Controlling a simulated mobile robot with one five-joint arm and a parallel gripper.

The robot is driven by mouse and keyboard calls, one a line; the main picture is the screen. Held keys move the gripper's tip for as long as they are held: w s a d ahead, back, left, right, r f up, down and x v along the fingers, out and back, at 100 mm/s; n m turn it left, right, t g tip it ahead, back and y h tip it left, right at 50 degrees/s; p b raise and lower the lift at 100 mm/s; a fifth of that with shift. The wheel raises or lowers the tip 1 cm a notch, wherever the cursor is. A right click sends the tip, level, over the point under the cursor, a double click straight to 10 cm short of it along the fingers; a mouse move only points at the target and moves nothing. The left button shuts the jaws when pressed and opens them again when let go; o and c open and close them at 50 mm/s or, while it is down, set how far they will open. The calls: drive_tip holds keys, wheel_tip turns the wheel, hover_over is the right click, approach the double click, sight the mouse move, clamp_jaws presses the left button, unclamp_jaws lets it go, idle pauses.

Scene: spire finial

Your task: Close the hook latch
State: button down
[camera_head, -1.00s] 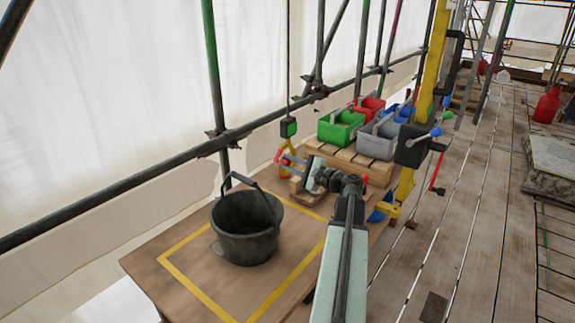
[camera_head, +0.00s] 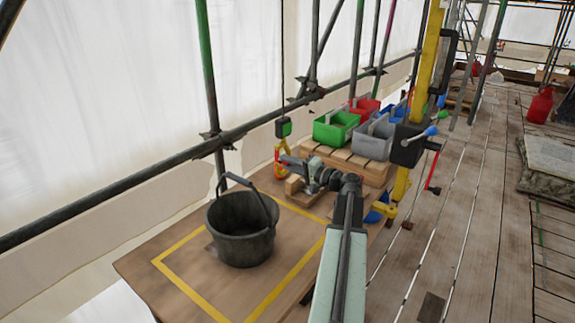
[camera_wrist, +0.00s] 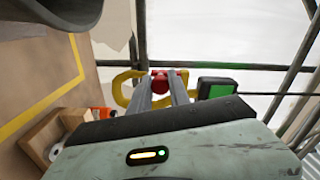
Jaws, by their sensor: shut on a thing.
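The yellow hook (camera_head: 281,163) hangs below a dark block with a green face (camera_head: 283,128) on a thin line, left of the coloured bins. In the wrist view the yellow hook (camera_wrist: 128,86) lies sideways just beyond my fingers, with the green-faced block (camera_wrist: 215,88) to its right. A red part, likely the latch (camera_wrist: 170,78), sits between my fingertips. My gripper (camera_wrist: 165,88) is shut on this red part. In the head view my gripper (camera_head: 284,160) reaches the hook from the right. Whether the latch closes the hook's mouth cannot be told.
A black bucket (camera_head: 241,228) stands on the wooden table inside a yellow taped outline (camera_head: 185,287). Green (camera_head: 334,127) and grey (camera_head: 373,141) bins stand on a pallet behind my arm. Scaffold poles (camera_head: 212,100) run behind the hook. A yellow post (camera_head: 425,75) with levers rises right.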

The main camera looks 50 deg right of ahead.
drive_tip(key=shift+d, duration=0.1)
idle(0.4)
drive_tip(key=c, duration=1.2)
unclamp_jaws()
drive_tip(key=s, duration=0.8)
drive_tip(key=shift+d, duration=0.3)
drive_tip(key=shift+w, duration=0.1)
